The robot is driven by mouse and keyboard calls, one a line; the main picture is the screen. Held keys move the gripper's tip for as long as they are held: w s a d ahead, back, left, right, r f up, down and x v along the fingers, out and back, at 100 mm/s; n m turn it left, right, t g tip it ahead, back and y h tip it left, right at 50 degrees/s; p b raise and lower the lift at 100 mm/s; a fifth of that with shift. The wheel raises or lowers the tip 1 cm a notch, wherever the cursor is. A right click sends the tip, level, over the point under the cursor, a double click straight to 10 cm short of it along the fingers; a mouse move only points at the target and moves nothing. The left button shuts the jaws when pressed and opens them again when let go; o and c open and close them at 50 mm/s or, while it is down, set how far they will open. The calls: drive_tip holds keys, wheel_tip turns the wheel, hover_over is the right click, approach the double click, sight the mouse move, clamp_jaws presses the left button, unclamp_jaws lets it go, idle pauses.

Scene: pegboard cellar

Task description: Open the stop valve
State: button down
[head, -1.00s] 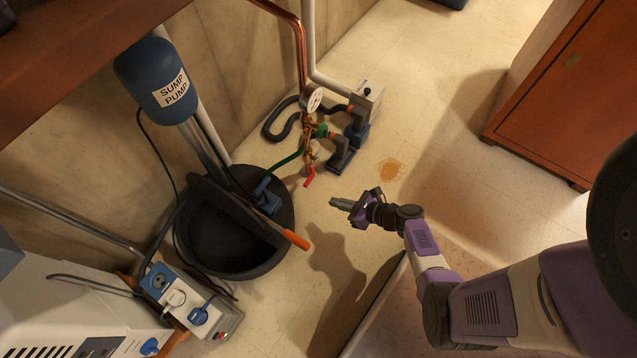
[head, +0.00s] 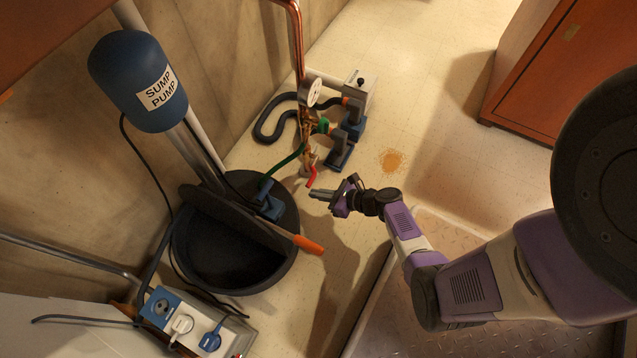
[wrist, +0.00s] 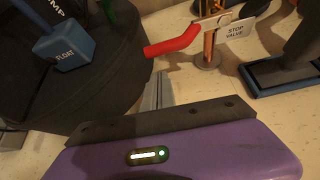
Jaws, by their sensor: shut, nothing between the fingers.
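The stop valve has a red lever handle (head: 312,176) at the foot of the copper and brass pipework. In the wrist view the red lever (wrist: 174,42) points left and slightly down from a post with a white "STOP VALVE" tag (wrist: 236,29). My gripper (head: 317,194) is shut and empty. In the head view it shows just below the lever's tip, apart from it. In the wrist view the fingers (wrist: 157,92) are mostly hidden behind the purple gripper body, below the lever's free end.
A black sump basin (head: 235,252) with an orange handle (head: 309,244) stands left of my gripper. A blue float box (wrist: 65,48) sits on its lid.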

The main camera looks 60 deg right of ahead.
drive_tip(key=shift+w+d+r+p, duration=0.15)
drive_tip(key=shift+r+p, duration=0.2)
drive_tip(key=shift+r, duration=0.4)
drive_tip(key=shift+w+a+r+p, duration=0.15)
drive_tip(key=shift+r+p, duration=0.15)
drive_tip(key=shift+r, duration=0.45)
drive_tip(key=shift+d, duration=0.1)
